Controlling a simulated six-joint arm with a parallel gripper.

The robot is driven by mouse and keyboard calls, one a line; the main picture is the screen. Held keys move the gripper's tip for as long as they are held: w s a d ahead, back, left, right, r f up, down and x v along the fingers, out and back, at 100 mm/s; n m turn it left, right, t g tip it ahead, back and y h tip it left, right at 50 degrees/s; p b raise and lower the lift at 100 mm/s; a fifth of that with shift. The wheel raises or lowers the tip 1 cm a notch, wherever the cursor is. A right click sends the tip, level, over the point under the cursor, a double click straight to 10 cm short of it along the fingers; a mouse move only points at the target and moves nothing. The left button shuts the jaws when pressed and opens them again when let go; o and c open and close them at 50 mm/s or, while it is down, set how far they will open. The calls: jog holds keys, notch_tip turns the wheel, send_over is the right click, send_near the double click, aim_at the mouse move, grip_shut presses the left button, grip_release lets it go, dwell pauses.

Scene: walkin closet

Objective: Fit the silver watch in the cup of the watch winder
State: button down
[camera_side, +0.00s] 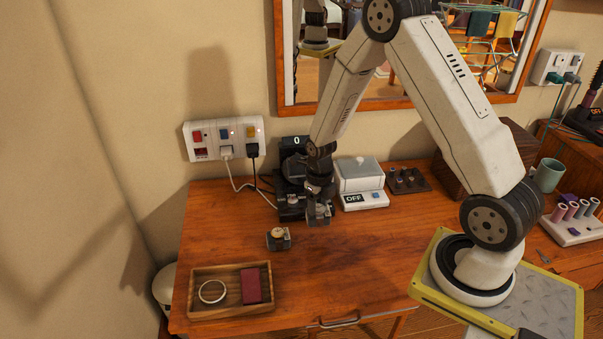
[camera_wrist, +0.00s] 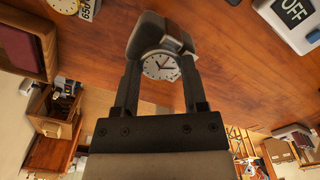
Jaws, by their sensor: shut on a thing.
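The silver watch (camera_wrist: 161,66), with a white dial and dark hands, is wrapped around a dark cushion in the wrist view. My gripper (camera_wrist: 160,72) is shut on it, one finger on each side. In the side view, my gripper (camera_side: 319,203) points down at the front right of the black watch winder (camera_side: 290,171), above or near the tabletop; the exact gap is unclear. The winder has a lit display reading 0. My wrist partly covers it, and I cannot make out its cup clearly. The held watch is small and partly hidden in the side view.
Another watch (camera_side: 279,238), gold-toned, sits on the table (camera_side: 345,265) in front. A wooden tray (camera_side: 230,312) holds a ring-shaped bangle and a dark red item. A white box marked OFF (camera_side: 362,198) stands close on the right. A power strip (camera_side: 224,139) with cables hangs behind.

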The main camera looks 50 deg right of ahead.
jog(key=shift+d, duration=0.1)
dwell(0.3)
jog(key=n, duration=0.1)
jog(key=d+n, duration=0.1)
jog(key=n, duration=0.1)
jog(key=n+g, duration=0.1)
jog(key=n, duration=0.1)
jog(key=shift+w+d+r, duration=0.15)
jog(key=shift+d+r, duration=0.1)
jog(key=shift+d, duration=0.15)
jog(key=w+d+r+n+t+h, duration=0.3)
jog(key=w+n, duration=0.1)
jog(key=n, duration=1.1)
jog(key=w+d+r+n+t+h, duration=0.2)
jog(key=w+n, duration=0.3)
jog(key=n, duration=1.1)
jog(key=shift+w+d+r+t+h, duration=0.2)
jog(key=shift+d+r+t+h, duration=0.2)
jog(key=shift+r+t, duration=0.4)
jog(key=shift+w+f, duration=0.1)
jog(key=shift+f, duration=0.1)
jog(key=shift+x, duration=2.45)
